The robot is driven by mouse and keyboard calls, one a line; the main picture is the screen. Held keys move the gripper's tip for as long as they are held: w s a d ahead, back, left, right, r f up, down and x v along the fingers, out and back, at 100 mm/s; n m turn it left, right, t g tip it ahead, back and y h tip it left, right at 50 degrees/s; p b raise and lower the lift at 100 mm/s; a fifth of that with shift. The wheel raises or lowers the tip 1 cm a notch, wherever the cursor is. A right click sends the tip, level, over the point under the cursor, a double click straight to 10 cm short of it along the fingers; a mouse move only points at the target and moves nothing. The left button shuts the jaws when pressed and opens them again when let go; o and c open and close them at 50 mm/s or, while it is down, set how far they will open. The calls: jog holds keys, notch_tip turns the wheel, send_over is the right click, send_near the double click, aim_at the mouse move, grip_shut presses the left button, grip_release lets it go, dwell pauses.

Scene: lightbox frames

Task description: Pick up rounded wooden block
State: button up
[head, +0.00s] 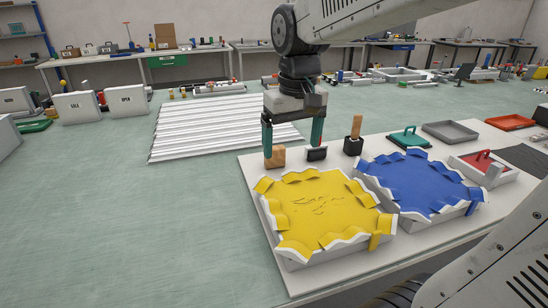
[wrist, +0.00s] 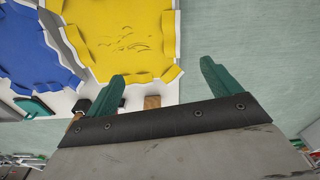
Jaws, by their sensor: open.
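A small light wooden block (head: 276,157) stands on the white table at its far left corner, behind the yellow tray. It also shows in the wrist view (wrist: 152,102), partly hidden by my gripper's dark bar. My gripper (head: 292,148) points down with its two green fingers wide apart and nothing between them that I can see held. In the head view its left finger overlaps the block; I cannot tell whether they touch. In the wrist view the fingers (wrist: 163,72) reach out on either side of the block's line.
A small black block (head: 316,154) sits just right of the wooden one. A black holder (head: 353,146) with an upright wooden handle stands farther right. Yellow (head: 318,204) and blue (head: 415,180) wavy-rimmed trays fill the near side.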

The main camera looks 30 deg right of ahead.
jog(key=w+d+f, duration=0.2)
jog(key=w+d, duration=0.1)
jog(key=w, duration=0.6)
jog(key=m, duration=0.1)
send_over(275, 157)
jog(key=w+d, duration=0.2)
jog(key=shift+g, duration=0.4)
jog(key=f, duration=1.2)
jog(key=shift+s+a+f, duration=0.2)
jog(key=shift+a+f, duration=0.05)
jog(key=shift+f, duration=0.05)
jog(key=f, duration=0.7)
jog(key=shift+a, duration=0.35)
jog(key=shift+f, duration=0.55)
jog(key=c, duration=1.1)
